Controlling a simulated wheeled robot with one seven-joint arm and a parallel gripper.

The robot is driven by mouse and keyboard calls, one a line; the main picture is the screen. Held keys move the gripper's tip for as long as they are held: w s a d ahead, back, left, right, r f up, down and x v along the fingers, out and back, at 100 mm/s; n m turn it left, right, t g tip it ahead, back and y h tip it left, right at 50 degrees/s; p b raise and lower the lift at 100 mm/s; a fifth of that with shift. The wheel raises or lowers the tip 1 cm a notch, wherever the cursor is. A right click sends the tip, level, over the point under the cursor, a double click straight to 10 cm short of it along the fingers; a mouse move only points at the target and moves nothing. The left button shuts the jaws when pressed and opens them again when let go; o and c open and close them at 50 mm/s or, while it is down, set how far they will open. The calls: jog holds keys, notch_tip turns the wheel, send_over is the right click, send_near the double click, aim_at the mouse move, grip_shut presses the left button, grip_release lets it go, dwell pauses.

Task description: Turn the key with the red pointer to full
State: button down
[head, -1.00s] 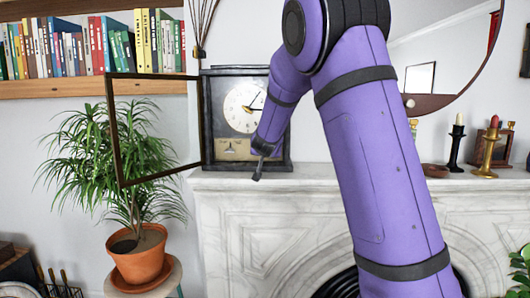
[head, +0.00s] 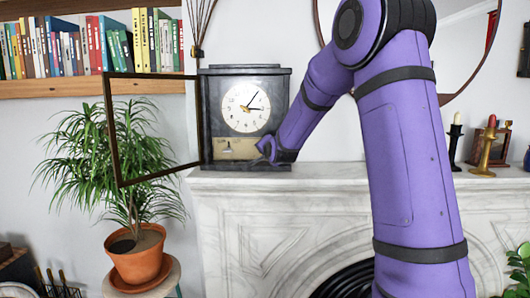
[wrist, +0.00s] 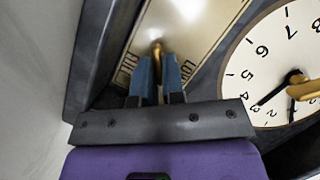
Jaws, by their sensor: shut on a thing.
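The dark mantel clock (head: 283,100) has a white dial (head: 255,120) and a brass plate (head: 228,150) below it. In the wrist view the plate (wrist: 205,25) carries the words FULL at left and LOW at right. The brass key (wrist: 157,47) stands out from the plate between these words. My gripper (wrist: 158,72) is shut on the key, with one blue finger on each side of it. In the head view my gripper (head: 263,148) is at the right part of the plate. I cannot make out the red pointer; the key shows only in part.
The clock's framed glass door (head: 113,140) stands open to the left. The clock sits on the marble mantel (head: 225,182). A potted plant (head: 135,250) is at lower left, and candlesticks (head: 487,150) stand far right. A dark clock wall (wrist: 95,55) is close beside my gripper.

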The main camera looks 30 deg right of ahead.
jog(key=m, duration=0.1)
jog(key=m+t, duration=0.1)
jog(key=m, duration=0.1)
jog(key=m+t+y, duration=0.1)
jog(key=shift+a+f, duration=0.15)
jog(key=shift+a, duration=0.15)
jog(key=shift+m, duration=0.4)
jog(key=c, duration=1.4)
grip_release()
jog(key=shift+o, duration=0.9)
jog(key=shift+w+d, duration=0.1)
jog(key=shift+d, duration=0.15)
jog(key=f+v, duration=0.1)
jog(key=v, duration=1)
jog(key=shift+a+r, duration=0.15)
jog(key=shift+r, duration=0.25)
